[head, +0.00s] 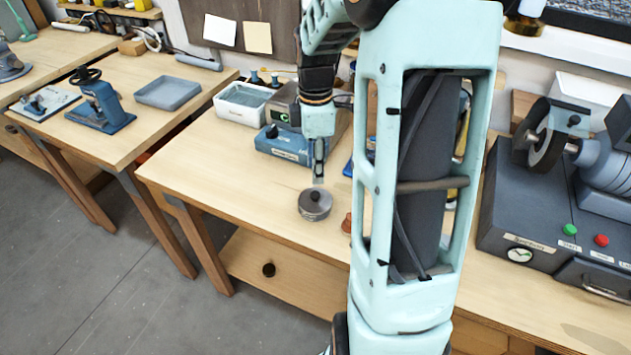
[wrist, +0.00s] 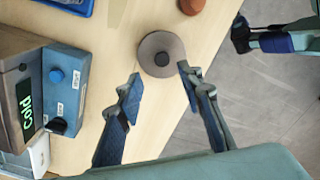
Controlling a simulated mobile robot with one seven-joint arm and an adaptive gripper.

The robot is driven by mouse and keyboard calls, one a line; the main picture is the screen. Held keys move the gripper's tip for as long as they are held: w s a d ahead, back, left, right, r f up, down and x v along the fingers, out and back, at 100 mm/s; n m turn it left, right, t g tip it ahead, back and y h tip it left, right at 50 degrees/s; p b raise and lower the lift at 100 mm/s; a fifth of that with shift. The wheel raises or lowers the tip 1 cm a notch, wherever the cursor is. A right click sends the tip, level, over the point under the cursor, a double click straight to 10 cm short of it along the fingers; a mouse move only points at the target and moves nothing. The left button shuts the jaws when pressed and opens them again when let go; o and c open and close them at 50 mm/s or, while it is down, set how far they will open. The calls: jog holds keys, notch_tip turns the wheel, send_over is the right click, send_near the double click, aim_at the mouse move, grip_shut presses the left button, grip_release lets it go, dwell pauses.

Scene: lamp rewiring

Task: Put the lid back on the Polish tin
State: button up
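A low, round, grey metal tin (head: 315,207) stands near the front edge of the workbench, with a knobbed lid (wrist: 151,45) on top. The lid's dark knob (wrist: 162,59) points up. The lid looks level, but I cannot tell if it is fully seated. My gripper (head: 319,182) hangs above and just behind the tin in the head view. In the wrist view my gripper (wrist: 159,75) has its two fingers apart with nothing between them. The tin lies just beyond the fingertips, and I cannot judge the height gap.
A reddish-brown object (head: 347,223) stands right of the tin, partly behind my arm. A blue box (head: 283,146) and a white tub (head: 241,102) are at the back. A grinder (head: 545,145) is at the right. The bench left of the tin is clear.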

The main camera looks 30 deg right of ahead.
jog(key=shift+r, duration=2.2)
